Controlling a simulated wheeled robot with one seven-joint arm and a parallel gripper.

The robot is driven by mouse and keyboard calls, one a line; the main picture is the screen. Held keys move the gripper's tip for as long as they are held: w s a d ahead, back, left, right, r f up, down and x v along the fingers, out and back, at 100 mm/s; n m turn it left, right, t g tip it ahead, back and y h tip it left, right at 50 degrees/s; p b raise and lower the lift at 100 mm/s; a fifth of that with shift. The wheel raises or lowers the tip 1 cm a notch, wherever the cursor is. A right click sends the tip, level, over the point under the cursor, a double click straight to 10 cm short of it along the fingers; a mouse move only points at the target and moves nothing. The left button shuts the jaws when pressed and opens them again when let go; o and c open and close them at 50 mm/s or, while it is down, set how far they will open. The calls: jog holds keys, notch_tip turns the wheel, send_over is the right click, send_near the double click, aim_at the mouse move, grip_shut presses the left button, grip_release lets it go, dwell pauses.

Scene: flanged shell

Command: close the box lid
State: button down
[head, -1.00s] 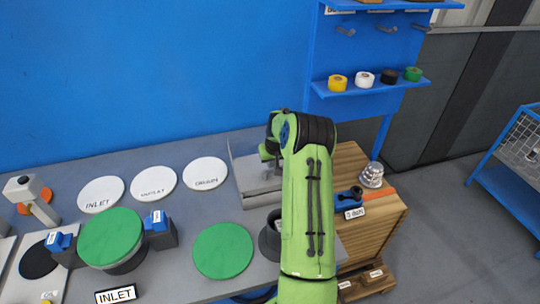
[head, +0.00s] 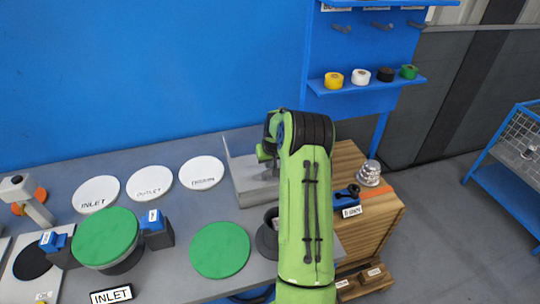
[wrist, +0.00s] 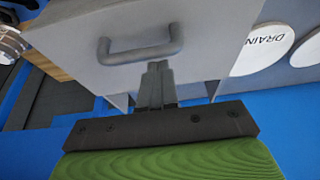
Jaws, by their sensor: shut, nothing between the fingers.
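The grey box (head: 257,192) stands on the bench, left of my green arm, which hides part of it. A thin grey panel stands up at its left side. In the wrist view a flat grey panel with a bar handle (wrist: 141,47) fills the upper middle; I take it for the box lid. My gripper (wrist: 156,68) is shut and empty, its tips just below the handle in the picture. I cannot tell whether they touch the panel. In the head view my arm hides the gripper.
White discs marked INLET, OUTLET and DRAIN (head: 202,173) lie left of the box. A green disc (head: 220,250) lies in front. A wooden block (head: 372,225) with a metal bell (head: 369,173) stands at right. A blue rack (head: 365,90) holds tape rolls behind.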

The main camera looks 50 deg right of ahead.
jog(key=v, duration=1.5)
jog(key=shift+s+r, duration=0.25)
jog(key=shift+s, duration=0.05)
jog(key=shift+w, duration=0.1)
